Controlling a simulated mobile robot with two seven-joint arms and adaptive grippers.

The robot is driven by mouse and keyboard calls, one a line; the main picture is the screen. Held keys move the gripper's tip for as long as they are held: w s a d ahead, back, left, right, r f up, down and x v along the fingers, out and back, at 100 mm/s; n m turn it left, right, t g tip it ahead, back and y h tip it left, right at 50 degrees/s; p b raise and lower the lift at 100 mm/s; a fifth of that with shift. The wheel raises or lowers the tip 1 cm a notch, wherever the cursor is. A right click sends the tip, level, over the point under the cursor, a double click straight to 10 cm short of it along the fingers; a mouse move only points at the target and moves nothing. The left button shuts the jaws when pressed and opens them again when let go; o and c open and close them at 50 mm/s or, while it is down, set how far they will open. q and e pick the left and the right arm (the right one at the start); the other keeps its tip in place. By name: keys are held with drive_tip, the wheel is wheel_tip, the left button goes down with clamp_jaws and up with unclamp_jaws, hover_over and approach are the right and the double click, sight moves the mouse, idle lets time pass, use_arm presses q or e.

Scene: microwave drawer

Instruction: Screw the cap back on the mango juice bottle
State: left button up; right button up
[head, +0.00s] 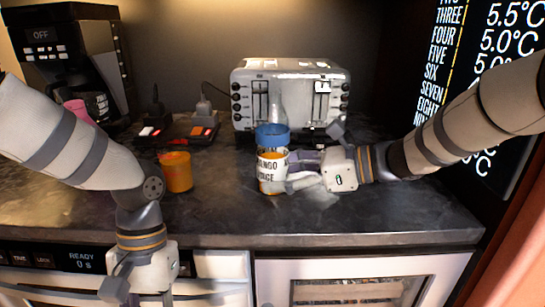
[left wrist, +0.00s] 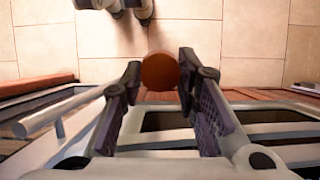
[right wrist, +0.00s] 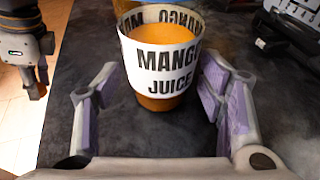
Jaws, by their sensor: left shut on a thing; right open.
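The mango juice bottle (head: 271,172) stands upright on the counter with a white label and an open top; orange juice shows inside it in the right wrist view (right wrist: 165,62). My right gripper (head: 290,171) is open, with its fingers on either side of the bottle. My left gripper (head: 122,290) hangs low in front of the counter's front edge, at the left. In the left wrist view it is shut on a round orange-brown cap (left wrist: 160,71) at its fingertips. The cap is not visible in the head view.
An orange cup (head: 176,172) stands left of the bottle, and a blue container (head: 272,136) is close behind it. A toaster (head: 290,92) and a coffee maker (head: 68,60) stand at the back. Ovens (head: 350,285) sit below the counter (head: 225,215), whose front is partly clear.

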drive_tip(key=shift+w+a+f, duration=0.1)
drive_tip(key=shift+a, duration=0.3)
drive_tip(key=c, duration=0.8)
drive_tip(key=o, duration=1)
drive_tip(key=shift+c, duration=0.2)
drive_tip(key=v, duration=0.7)
drive_tip(key=shift+d, duration=0.3)
